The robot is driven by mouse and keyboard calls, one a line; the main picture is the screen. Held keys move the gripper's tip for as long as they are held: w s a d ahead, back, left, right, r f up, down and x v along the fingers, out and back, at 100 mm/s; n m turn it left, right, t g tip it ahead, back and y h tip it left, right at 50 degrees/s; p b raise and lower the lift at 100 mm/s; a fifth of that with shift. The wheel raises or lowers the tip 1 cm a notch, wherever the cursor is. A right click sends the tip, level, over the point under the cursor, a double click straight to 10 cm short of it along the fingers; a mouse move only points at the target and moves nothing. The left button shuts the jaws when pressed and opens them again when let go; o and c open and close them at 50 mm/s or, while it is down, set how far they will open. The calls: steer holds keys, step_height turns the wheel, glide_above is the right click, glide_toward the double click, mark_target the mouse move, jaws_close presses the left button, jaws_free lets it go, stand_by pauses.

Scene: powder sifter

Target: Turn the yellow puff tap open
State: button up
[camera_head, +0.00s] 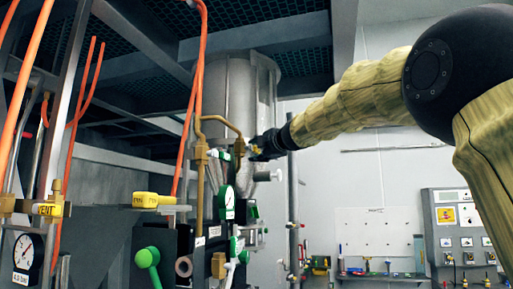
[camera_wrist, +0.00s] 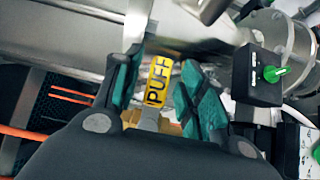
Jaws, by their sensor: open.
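The yellow puff tap (camera_wrist: 157,82), with PUFF in dark letters on its handle, lies between my gripper's two fingers in the wrist view. My gripper (camera_wrist: 160,72) is open, with one teal-padded finger on each side of the tap. A gap shows on the tap's left; the right finger is very close, and I cannot tell if it touches. In the head view my gripper (camera_head: 254,148) is at the brass pipework in front of the grey metal vessel. Only a small bit of yellow shows there, and the fingers hide most of the tap.
A black box with a green knob (camera_wrist: 277,74) stands right of my fingers in the wrist view.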

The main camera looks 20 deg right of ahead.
steer(key=shift+w+r, duration=0.1)
steer(key=shift+w, duration=0.45)
steer(key=shift+w+a, duration=0.1)
jaws_close()
